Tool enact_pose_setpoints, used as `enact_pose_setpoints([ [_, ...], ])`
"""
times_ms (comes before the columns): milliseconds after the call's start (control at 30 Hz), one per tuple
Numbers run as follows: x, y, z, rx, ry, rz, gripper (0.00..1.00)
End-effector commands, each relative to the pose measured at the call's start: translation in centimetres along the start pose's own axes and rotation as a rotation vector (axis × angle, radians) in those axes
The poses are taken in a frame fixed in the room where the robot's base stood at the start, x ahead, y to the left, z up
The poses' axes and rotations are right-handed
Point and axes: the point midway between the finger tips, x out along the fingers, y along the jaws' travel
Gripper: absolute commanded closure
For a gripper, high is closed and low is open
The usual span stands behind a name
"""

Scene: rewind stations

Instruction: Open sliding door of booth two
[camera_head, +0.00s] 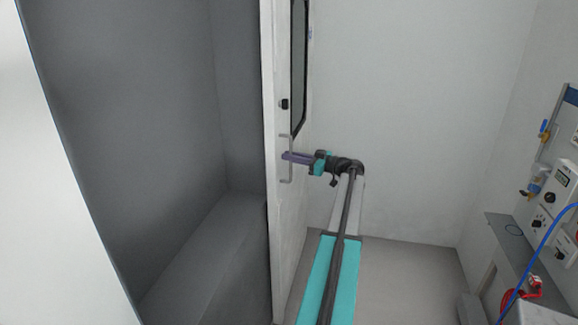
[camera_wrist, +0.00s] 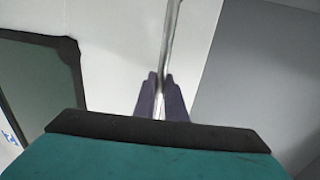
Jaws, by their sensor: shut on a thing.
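The white sliding door (camera_head: 285,225) stands edge-on near the middle of the head view, with a dark window (camera_head: 299,65) in its upper part. A thin metal bar handle (camera_head: 289,180) is fixed upright on it, below a small black lock piece (camera_head: 284,104). My gripper (camera_head: 288,157) is at the handle. In the wrist view the handle bar (camera_wrist: 172,40) runs between the two purple fingers of my gripper (camera_wrist: 161,98), which are shut on it. The door opening to the left shows a grey interior.
A grey ledge (camera_head: 215,245) lies inside the opening. At the right stand wall-mounted devices (camera_head: 553,190), a blue cable (camera_head: 548,248) and a red coiled lead (camera_head: 522,298) on a grey bench. The floor (camera_head: 405,285) between my arm and the bench is clear.

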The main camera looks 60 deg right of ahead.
Motion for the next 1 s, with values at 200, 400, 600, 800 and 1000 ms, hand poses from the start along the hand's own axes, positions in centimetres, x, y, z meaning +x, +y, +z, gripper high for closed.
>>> enact_pose_setpoints([
  [200,0.4,2.5,0.2,-0.002,0.001,0.007,1.00],
  [400,0.6,3.8,0.1,-0.001,0.001,0.006,1.00],
  [600,0.6,3.9,-0.1,-0.001,0.001,0.005,1.00],
  [800,0.6,3.8,-0.1,0.000,0.001,0.004,0.88],
  [1000,0.6,3.8,-0.1,0.000,0.000,0.004,0.71],
])
